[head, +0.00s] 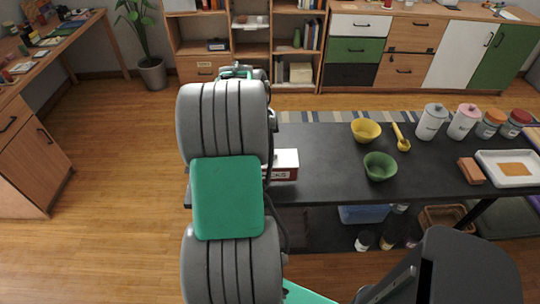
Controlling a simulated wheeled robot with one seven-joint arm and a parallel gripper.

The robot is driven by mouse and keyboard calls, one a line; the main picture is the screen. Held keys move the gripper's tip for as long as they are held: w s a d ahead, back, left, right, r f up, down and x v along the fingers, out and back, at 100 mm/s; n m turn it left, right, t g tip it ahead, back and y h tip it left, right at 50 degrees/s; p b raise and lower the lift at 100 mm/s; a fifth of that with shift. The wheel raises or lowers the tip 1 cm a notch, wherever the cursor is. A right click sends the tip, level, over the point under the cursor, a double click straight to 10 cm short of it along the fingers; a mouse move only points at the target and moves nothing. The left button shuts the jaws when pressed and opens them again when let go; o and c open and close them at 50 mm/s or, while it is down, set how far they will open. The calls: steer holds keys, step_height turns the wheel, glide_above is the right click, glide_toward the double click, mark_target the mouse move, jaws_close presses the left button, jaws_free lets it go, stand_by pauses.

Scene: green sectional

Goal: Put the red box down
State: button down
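The red box (284,174) shows just right of my arm, over the left part of the black table (325,155). It has a white top and red sides with partly hidden white lettering. My arm covers its left part. I cannot tell whether the box rests on the table or is held above it. My gripper's fingers are hidden behind my arm, so their hold on the box does not show.
A yellow bowl (365,130), green bowl (380,166), yellow scoop (401,138), several jars, a brown block (471,171) and a white tray (510,168) occupy the table's middle and right. Bare tabletop lies between the red box and the bowls. Shelves (250,50) stand behind.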

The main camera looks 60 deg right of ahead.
steer(key=shift+d+f, duration=0.1)
steer(key=shift+f, duration=1.7)
steer(key=c, duration=1.4)
jaws_free()
step_height(320, 180, up, 12)
steer(key=w+a, duration=0.1)
steer(key=w, duration=0.1)
steer(key=w+a+r+n+t+h, duration=0.1)
steer(key=w+a+r+n, duration=0.1)
steer(key=w+a+n, duration=0.6)
steer(key=w+a+n+t, duration=0.1)
steer(key=w+a+n, duration=0.2)
steer(key=a+n, duration=0.45)
steer(key=w+a+n+t, duration=0.1)
steer(key=w+a+n, duration=0.25)
steer(key=a, duration=0.75)
steer(key=s+a+n, duration=0.1)
steer(key=a+n, duration=0.3)
steer(key=a, duration=0.1)
steer(key=s+a+f+n+t+y, duration=0.1)
steer(key=a+n, duration=0.3)
steer(key=a, duration=0.1)
steer(key=s+a+f+n+t+y, duration=0.1)
steer(key=a+n, duration=0.2)
steer(key=a, duration=0.3)
steer(key=shift+s+f+n, duration=0.15)
steer(key=shift+s+n, duration=0.25)
